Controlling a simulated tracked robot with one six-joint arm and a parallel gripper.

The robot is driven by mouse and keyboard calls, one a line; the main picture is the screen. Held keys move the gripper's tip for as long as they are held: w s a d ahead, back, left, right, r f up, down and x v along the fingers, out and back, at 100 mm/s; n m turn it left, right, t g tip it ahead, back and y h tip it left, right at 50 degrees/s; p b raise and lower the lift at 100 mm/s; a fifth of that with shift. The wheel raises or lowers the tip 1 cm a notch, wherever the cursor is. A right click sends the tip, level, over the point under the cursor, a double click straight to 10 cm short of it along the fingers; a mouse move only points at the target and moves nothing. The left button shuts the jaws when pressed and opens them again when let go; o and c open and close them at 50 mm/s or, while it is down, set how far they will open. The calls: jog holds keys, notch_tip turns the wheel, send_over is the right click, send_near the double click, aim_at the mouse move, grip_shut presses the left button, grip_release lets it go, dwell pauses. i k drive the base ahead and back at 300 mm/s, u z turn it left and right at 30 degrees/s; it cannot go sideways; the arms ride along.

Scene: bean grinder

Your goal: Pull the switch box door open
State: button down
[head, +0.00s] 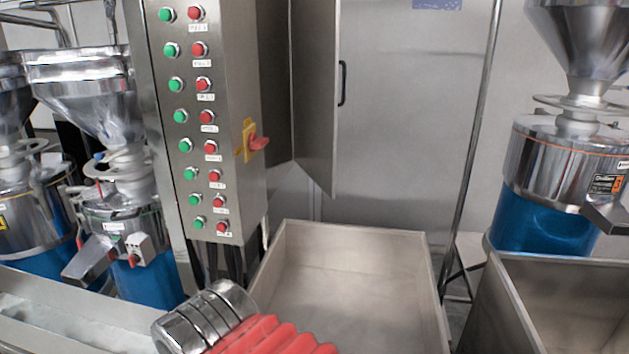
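The switch box (222,225) is a tall steel box left of centre, its front carrying two columns of green and red buttons. A red rotary switch (258,143) on a yellow plate sits on its right side. Right of it, a flat steel panel that looks like the door (314,110) stands out at an angle, with a darker recess between it and the box. A black handle (342,83) shows at the panel's right edge; I cannot tell whether it is fixed to this panel or to the surface behind. No gripper fingers are visible.
A chrome and red ribbed part at the bottom edge seems to be mine. An open steel bin (432,285) stands below the panel; another bin (500,300) is at right. Grinders stand left (85,85) and right (560,150). A thin vertical pole (474,130) stands right of the panel.

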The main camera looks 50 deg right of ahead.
aim_at(314, 25)
jog(key=k, duration=1.3)
jog(key=u, duration=0.4)
jog(key=i, duration=1.5)
jog(key=z, duration=0.55)
jog(key=i, duration=0.35)
jog(key=z, duration=0.3)
